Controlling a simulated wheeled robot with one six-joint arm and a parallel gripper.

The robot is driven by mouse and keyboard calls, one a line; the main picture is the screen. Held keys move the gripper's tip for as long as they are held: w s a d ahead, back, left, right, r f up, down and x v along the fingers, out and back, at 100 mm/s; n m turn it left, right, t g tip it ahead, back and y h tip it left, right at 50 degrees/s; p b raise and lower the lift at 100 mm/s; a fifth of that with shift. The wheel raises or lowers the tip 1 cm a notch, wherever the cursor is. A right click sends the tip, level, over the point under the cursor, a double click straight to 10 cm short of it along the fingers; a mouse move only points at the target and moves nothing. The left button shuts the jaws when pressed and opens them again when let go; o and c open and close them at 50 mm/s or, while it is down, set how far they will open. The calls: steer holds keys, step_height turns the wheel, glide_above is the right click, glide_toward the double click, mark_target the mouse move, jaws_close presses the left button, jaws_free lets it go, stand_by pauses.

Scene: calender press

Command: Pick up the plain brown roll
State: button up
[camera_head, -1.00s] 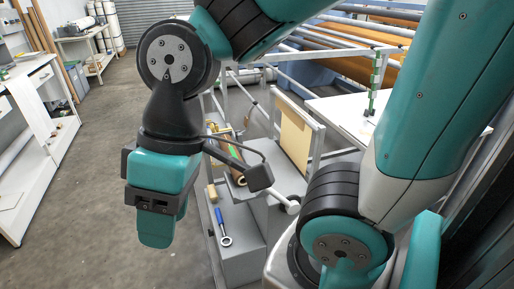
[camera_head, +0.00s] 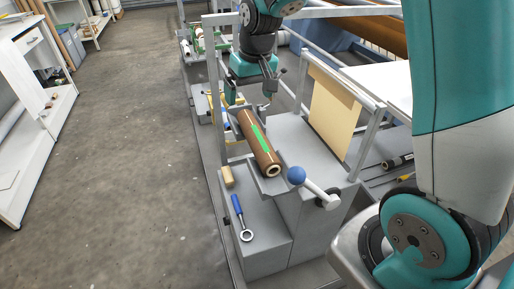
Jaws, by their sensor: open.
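A brown roll (camera_head: 268,158) with a hollow pale end and a bright green strip along its side lies on a grey cradle at the front of the grey cart. It slants from upper left to lower right. I see no brown roll without a strip that I can be sure of. My gripper (camera_head: 250,96) is open, beyond the roll's far end, with its fingers pointing down. It looks apart from the roll, though the distance is hard to judge. Nothing shows between the fingers.
A blue-handled wrench (camera_head: 238,212) and a small tan block (camera_head: 227,177) lie on the cart's lower left step. A tan board (camera_head: 335,112) and metal frame rise behind. Clear floor lies left.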

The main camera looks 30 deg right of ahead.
steer(key=m+h+b, duration=0.1)
steer(key=m, duration=0.1)
glide_toward(257, 133)
steer(key=f+p, duration=0.1)
steer(key=f, duration=0.2)
steer(key=f+p, duration=0.1)
steer(key=f, duration=0.2)
steer(key=shift+w+d+f, duration=0.1)
steer(key=shift+w+f, duration=0.15)
steer(key=shift+w+f+p, duration=0.25)
steer(key=shift+f+p, duration=0.05)
steer(key=shift+f, duration=0.7)
steer(key=shift+w+f+p, duration=0.25)
steer(key=shift+f+p, duration=0.05)
steer(key=shift+f, duration=0.65)
steer(key=shift+w+f+p, duration=0.25)
steer(key=shift+f+p, duration=0.05)
steer(key=shift+f, duration=0.7)
steer(key=c, duration=1.1)
steer(key=shift+c, duration=0.7)
steer(key=shift+r, duration=0.15)
